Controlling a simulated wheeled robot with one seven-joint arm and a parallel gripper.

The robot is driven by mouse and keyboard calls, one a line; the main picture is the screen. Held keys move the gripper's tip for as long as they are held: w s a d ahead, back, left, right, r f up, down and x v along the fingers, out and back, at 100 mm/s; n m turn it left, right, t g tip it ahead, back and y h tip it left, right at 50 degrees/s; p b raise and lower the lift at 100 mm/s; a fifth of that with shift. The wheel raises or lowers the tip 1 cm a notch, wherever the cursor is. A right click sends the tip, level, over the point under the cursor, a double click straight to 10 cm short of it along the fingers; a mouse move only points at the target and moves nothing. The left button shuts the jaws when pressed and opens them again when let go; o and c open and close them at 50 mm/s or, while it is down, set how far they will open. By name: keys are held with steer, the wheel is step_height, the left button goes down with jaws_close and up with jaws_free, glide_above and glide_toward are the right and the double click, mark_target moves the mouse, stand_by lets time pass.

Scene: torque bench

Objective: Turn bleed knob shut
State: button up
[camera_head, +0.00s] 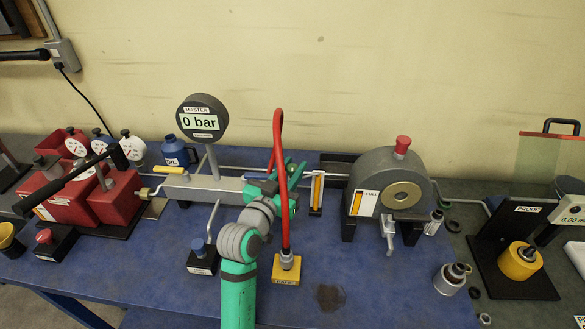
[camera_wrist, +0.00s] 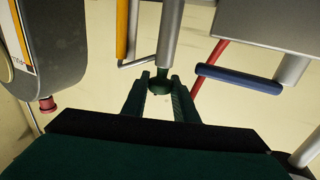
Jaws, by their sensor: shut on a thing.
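My gripper (camera_head: 284,180) is at the right end of the grey manifold block (camera_head: 190,187), beside the red hose. In the wrist view its two green fingers (camera_wrist: 160,92) stand either side of a small dark green knob (camera_wrist: 158,85) at the end of a grey round stem (camera_wrist: 170,35). The fingers are shut on this knob. In the head view my gripper and the hose hide the knob, and its turn angle cannot be told. The master gauge (camera_head: 202,118) above the manifold reads 0 bar.
A red hose (camera_head: 278,130) loops up close to my gripper and down to a yellow block (camera_head: 286,270). A blue handle (camera_wrist: 240,79) lies just right of the fingers in the wrist view. A grey drum unit (camera_head: 405,165) stands right; a red pump (camera_head: 115,200) stands left.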

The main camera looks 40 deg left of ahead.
steer(key=shift+m+h, duration=0.4)
steer(key=shift+h, duration=0.2)
steer(key=o, duration=1)
steer(key=s+d, duration=0.1)
steer(key=s, duration=0.9)
steer(key=shift+s+d, duration=0.3)
steer(key=shift+s, duration=0.05)
